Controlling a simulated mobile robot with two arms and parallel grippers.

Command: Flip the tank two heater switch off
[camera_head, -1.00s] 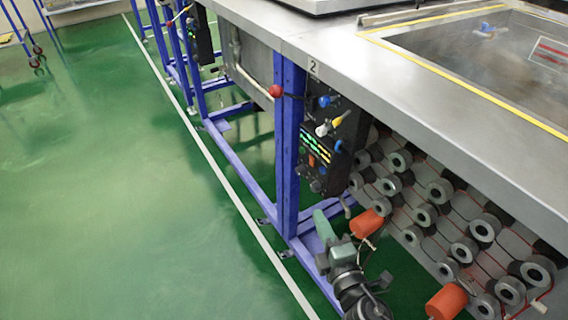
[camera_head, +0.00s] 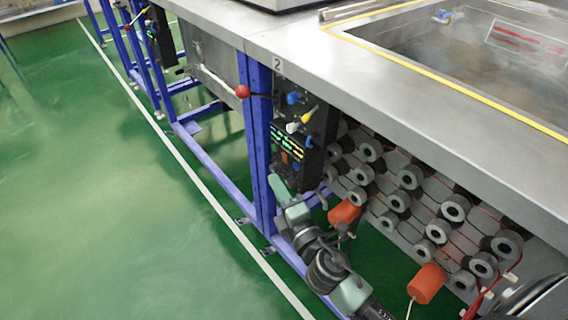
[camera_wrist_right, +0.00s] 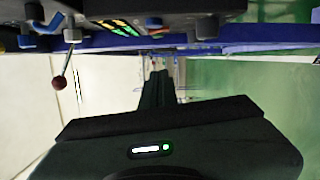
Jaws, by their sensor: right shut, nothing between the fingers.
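The black control panel (camera_head: 290,140) of tank two is fixed to the blue frame under the label 2 (camera_head: 277,66). It carries blue, white and yellow knobs, a lit green-yellow display (camera_head: 287,141) and a small orange-red switch (camera_head: 285,157). Which switch is the heater's, and its position, is too small to tell. My right gripper (camera_head: 276,183) is just below the panel in the head view, apparently empty and shut. In the right wrist view its dark fingers (camera_wrist_right: 158,86) point away below the panel (camera_wrist_right: 130,12), apparently without touching it. My left gripper is not in view.
The blue post (camera_head: 259,150) stands close beside the panel, with a red ball-ended lever (camera_head: 242,91) above. Green floor (camera_head: 110,220) is clear to the left.

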